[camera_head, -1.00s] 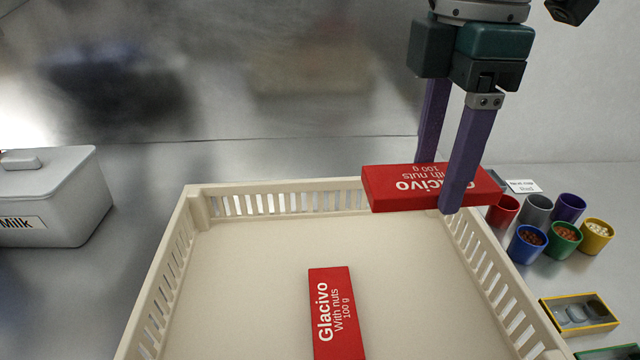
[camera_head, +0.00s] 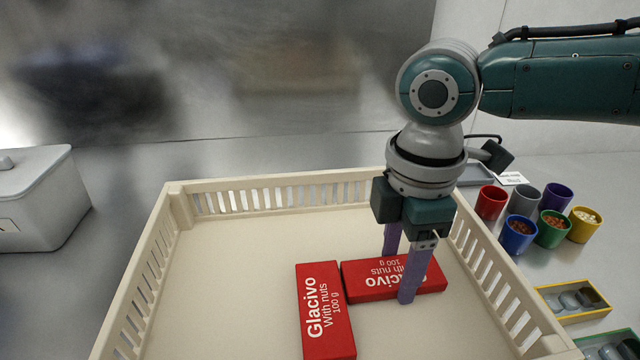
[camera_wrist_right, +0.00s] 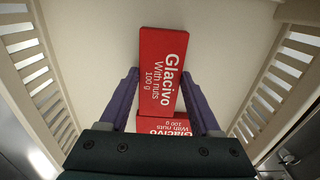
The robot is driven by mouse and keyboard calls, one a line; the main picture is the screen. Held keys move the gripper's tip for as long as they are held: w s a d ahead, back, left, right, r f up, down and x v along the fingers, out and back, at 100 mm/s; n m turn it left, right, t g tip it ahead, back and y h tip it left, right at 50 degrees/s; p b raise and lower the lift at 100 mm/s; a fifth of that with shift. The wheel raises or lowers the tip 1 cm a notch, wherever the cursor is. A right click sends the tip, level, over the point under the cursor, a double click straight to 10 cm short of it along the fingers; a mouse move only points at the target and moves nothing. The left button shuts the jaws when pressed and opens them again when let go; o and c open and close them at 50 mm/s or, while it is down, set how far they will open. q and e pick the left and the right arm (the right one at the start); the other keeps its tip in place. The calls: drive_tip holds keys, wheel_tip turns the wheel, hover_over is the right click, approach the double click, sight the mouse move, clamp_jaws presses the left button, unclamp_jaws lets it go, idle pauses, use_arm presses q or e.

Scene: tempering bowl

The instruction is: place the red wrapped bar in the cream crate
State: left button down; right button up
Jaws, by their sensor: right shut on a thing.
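My right gripper (camera_head: 400,272) is shut across the narrow sides of a red wrapped bar (camera_head: 362,281), low inside the cream crate (camera_head: 290,191). The held bar also shows between the fingers in the right wrist view (camera_wrist_right: 162,60). It lies about level, close to the crate floor; I cannot tell whether it rests on it. A second red bar (camera_head: 325,325) lies flat in the crate just left of its end, turned crosswise. In the right wrist view this second bar (camera_wrist_right: 165,126) is partly hidden by my gripper. My left gripper is out of view.
A white lidded box (camera_head: 40,205) stands left. Several coloured cups (camera_head: 519,235) and small trays (camera_head: 573,299) stand right. The crate's left floor is clear.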

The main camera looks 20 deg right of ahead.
sight(398, 271)
drive_tip(key=o, duration=1.4)
drive_tip(key=shift+f, duration=0.1)
drive_tip(key=shift+r, duration=0.4)
wheel_tip(398, 271, up, 12)
drive_tip(key=shift+f+p, duration=0.2)
drive_tip(key=shift+p, duration=0.55)
